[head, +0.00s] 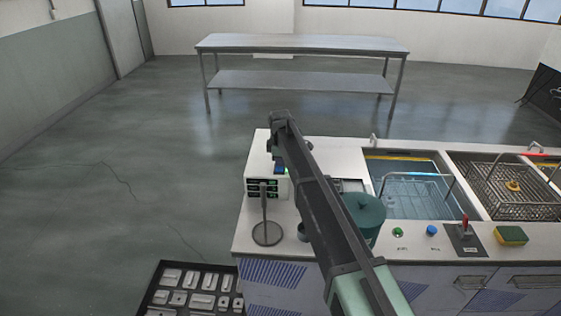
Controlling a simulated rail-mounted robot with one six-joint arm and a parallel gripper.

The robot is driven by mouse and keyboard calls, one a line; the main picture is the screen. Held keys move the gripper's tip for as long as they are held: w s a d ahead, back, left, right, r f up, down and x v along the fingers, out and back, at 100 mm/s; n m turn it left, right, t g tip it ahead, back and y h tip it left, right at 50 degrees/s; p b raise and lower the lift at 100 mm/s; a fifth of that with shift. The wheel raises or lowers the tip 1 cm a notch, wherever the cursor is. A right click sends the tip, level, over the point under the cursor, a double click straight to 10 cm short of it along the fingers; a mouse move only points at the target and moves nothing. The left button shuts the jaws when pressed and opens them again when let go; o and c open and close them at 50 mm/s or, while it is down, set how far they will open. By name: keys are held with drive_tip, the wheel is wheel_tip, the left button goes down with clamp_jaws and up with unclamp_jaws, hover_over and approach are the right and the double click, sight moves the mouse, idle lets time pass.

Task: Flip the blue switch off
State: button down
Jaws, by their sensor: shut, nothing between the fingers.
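A small round blue switch (432,230) is on the pale front panel of the counter, between a green button (397,232) and a red-topped lever (465,226). A small label is below it, too small to read. I cannot tell whether the switch is on or off. My dark arm reaches up and left across the counter, left of the switch and apart from it. Its far end is above the white control box (257,165). The gripper's fingers do not show; they are hidden or out of view.
A teal round container (364,212) stands between my arm and the water-filled tank (405,192). A wire basket (505,184) is at right. A yellow-green sponge (511,235) lies right of the lever. A thin stand (266,232) is at front left.

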sight(280, 171)
drive_tip(key=shift+f+b, duration=0.3)
drive_tip(key=shift+b, duration=0.1)
drive_tip(key=shift+r, duration=0.2)
drive_tip(key=shift+s+p, duration=0.35)
drive_tip(key=shift+s, duration=0.4)
drive_tip(key=shift+r, duration=0.1)
wheel_tip(280, 171, up, 14)
drive_tip(key=s+p, duration=0.1)
drive_tip(key=p, duration=1.3)
drive_tip(key=shift+s, duration=0.3)
